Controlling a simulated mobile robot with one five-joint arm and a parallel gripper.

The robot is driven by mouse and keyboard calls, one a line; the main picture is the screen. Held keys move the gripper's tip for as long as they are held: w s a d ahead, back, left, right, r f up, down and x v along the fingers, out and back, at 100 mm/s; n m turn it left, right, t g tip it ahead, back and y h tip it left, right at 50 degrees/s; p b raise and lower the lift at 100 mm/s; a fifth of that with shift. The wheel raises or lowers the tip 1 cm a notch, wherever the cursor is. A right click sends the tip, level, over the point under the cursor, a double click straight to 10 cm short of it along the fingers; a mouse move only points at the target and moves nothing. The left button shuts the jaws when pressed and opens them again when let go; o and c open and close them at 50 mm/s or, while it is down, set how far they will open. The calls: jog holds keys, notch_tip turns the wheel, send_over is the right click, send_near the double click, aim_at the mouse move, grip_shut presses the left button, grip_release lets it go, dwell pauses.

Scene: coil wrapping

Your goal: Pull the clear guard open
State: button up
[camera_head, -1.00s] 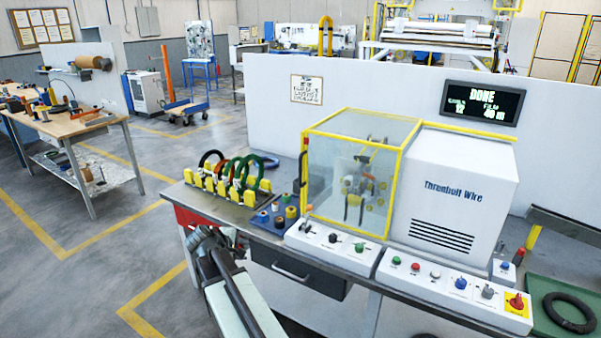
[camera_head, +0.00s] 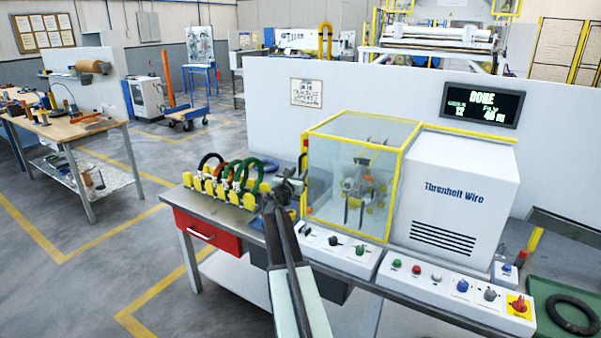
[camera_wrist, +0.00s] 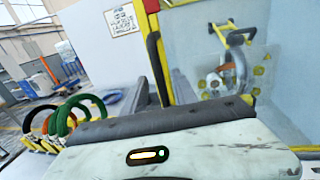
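The clear guard (camera_head: 348,185) is a see-through box with a yellow frame on the bench machine. It looks closed over the winding parts inside. It also shows in the wrist view (camera_wrist: 283,75), on the right. Its dark upright handle (camera_wrist: 158,65) runs along the yellow front-left post. My gripper (camera_head: 293,183) is at that left edge in the head view.
A rack of coloured coils (camera_head: 230,182) stands on the bench left of my gripper. Control boxes with knobs (camera_head: 455,285) line the front edge. The white machine housing (camera_head: 460,185) stands right of the guard. A display (camera_head: 483,103) reads DONE.

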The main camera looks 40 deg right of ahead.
jog(key=shift+x, duration=1)
grip_shut()
jog(key=shift+w, duration=0.1)
dwell(0.5)
